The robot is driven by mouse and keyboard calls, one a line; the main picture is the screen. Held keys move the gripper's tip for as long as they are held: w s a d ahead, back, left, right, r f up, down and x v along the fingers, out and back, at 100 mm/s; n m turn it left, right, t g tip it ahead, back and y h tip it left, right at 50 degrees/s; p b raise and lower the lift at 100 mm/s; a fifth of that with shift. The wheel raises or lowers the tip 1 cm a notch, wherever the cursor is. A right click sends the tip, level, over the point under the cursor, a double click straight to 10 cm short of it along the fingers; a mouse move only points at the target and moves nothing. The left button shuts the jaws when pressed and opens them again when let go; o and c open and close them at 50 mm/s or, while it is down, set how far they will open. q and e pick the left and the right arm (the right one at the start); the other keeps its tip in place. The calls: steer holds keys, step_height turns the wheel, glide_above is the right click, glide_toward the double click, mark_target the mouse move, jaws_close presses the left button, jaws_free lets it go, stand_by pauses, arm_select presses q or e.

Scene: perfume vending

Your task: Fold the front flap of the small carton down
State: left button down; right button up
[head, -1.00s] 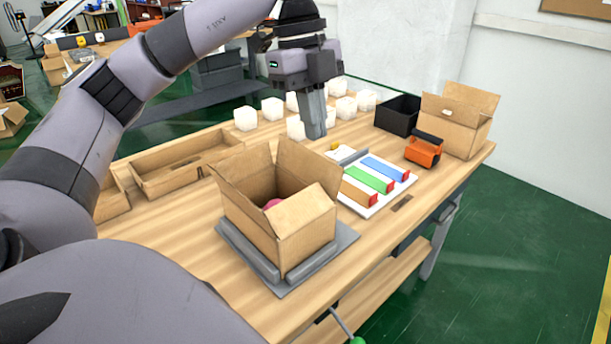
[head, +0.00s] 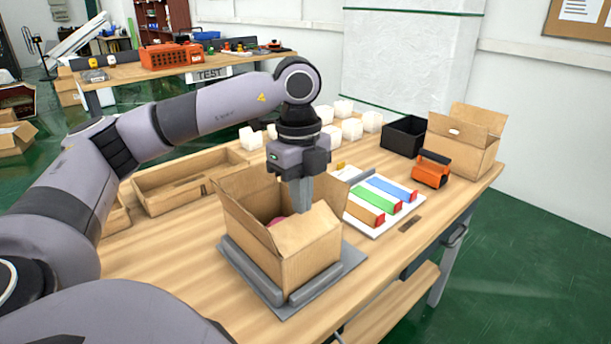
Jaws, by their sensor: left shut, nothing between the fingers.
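The small open carton (head: 290,262) stands on a grey fixture (head: 352,262) on the wooden table. A pink item (head: 277,221) shows partly inside it. The carton's left flap (head: 245,195) stands up. The flap on its near right side (head: 305,230) lies low and slanted across part of the opening. Another flap (head: 331,190) stands at the back right, partly hidden by my gripper. My left gripper (head: 303,207) is shut and empty, pointing down over the carton's opening. Whether its tips touch a flap cannot be told. My right gripper is out of view.
A white board (head: 378,232) with orange, green and blue strips lies right of the carton. An orange-black device (head: 431,170), a black bin (head: 404,136) and a larger carton (head: 463,145) stand behind it. A shallow tray (head: 182,195) and several white cubes (head: 372,121) are farther back.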

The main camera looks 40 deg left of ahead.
arm_select(q)
steer(key=shift+a+f, duration=0.5)
steer(key=shift+f, duration=0.25)
